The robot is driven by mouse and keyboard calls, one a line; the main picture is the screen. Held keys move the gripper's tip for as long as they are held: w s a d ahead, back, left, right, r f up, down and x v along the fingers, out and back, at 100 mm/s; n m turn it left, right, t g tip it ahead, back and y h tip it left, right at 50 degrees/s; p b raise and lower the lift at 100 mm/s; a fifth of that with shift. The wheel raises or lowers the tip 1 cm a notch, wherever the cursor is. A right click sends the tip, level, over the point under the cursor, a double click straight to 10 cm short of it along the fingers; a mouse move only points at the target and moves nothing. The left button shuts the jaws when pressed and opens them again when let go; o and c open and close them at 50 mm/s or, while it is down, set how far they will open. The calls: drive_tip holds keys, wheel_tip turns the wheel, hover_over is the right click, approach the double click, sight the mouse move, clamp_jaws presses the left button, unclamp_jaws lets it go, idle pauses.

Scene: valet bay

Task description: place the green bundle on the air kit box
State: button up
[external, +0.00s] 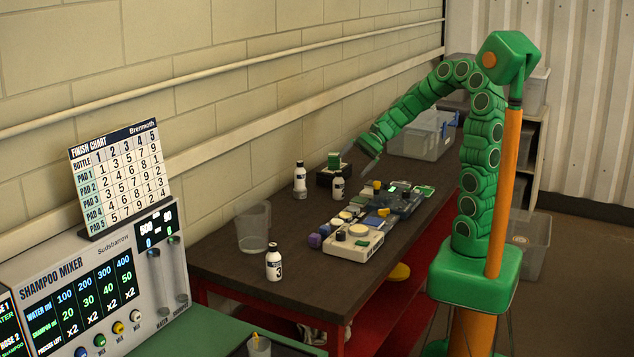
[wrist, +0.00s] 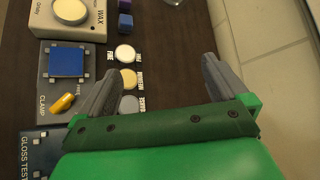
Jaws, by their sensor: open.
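A small green block that looks like the green bundle (external: 334,160) rests on top of a low black box (external: 325,180) at the far wall side of the table. The black box may be the air kit box; its label cannot be read. My gripper (external: 357,162) is just right of the green block, its grey fingers spread and apparently apart from it. In the wrist view my gripper (wrist: 160,68) is open and empty over bare dark table. Neither the green block nor the black box shows in that view.
White bottles (external: 300,180) (external: 338,187) stand close to the black box. Pad and tester devices (external: 355,241) fill the table's right side; a clamp panel (wrist: 55,92) shows in the wrist view. A grey bin (external: 425,138) stands behind. A clear beaker (external: 253,228) is nearer.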

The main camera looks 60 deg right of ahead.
drive_tip(key=s+a+f+n+g+h, duration=0.1)
drive_tip(key=s+a+n+g+h, duration=0.15)
drive_tip(key=s+n, duration=0.45)
drive_tip(key=s+a+n+g+h, duration=0.2)
drive_tip(key=s+a+g, duration=0.1)
drive_tip(key=s, duration=0.7)
drive_tip(key=s+d+n+h, duration=0.5)
drive_tip(key=s+d, duration=0.2)
drive_tip(key=s, duration=0.5)
drive_tip(key=shift+s+f+n+g+h, duration=0.15)
drive_tip(key=shift+s+n+g+h, duration=0.05)
drive_tip(key=shift+n+g+h, duration=0.2)
